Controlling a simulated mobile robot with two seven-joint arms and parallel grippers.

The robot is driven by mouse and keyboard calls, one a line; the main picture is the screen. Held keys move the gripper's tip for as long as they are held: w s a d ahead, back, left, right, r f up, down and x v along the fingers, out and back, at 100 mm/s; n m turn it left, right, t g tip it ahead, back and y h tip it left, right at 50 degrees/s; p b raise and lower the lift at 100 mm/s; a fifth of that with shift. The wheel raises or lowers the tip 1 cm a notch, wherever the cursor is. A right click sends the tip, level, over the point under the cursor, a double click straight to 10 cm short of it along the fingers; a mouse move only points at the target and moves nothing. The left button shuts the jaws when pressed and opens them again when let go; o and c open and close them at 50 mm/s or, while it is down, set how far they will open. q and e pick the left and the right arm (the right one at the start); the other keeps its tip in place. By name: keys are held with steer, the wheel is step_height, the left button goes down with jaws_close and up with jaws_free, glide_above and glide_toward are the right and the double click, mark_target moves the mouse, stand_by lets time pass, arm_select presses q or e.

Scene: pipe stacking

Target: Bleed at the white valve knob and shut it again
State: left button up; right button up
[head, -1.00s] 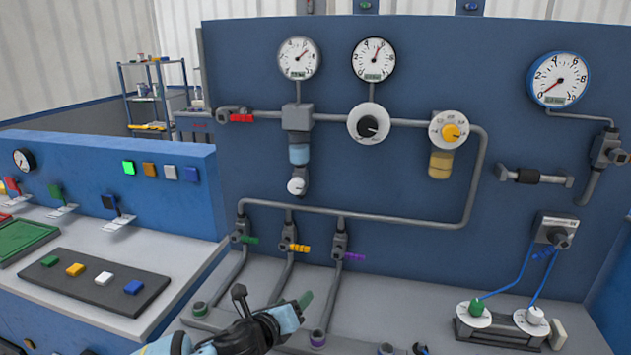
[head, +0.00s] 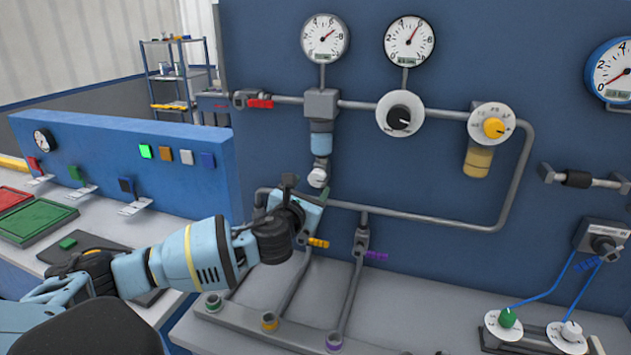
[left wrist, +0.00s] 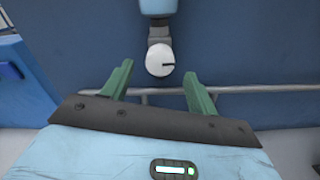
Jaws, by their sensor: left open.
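The white valve knob (head: 318,177) sits at the bottom of the filter with the blue bowl (head: 321,142), on the blue panel. In the left wrist view the knob (left wrist: 160,60) is a white disc with a dark mark pointing right. My left gripper (left wrist: 158,82) is open, its two green fingers spread. The knob appears between and beyond the fingertips, with no visible contact. In the head view my left gripper (head: 314,190) is just below the knob, and its fingers are mostly hidden by its own body. My right gripper is not in view.
A grey pipe (head: 420,217) runs across the panel behind my gripper. The yellow (head: 318,242) and purple (head: 376,255) valve handles are close below and to the right. Two gauges (head: 325,40) and a black-knobbed regulator (head: 400,114) are above.

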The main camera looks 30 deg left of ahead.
mark_target(315, 180)
arm_select(q)
steer(key=shift+x, duration=2.25)
steer(key=c, duration=1)
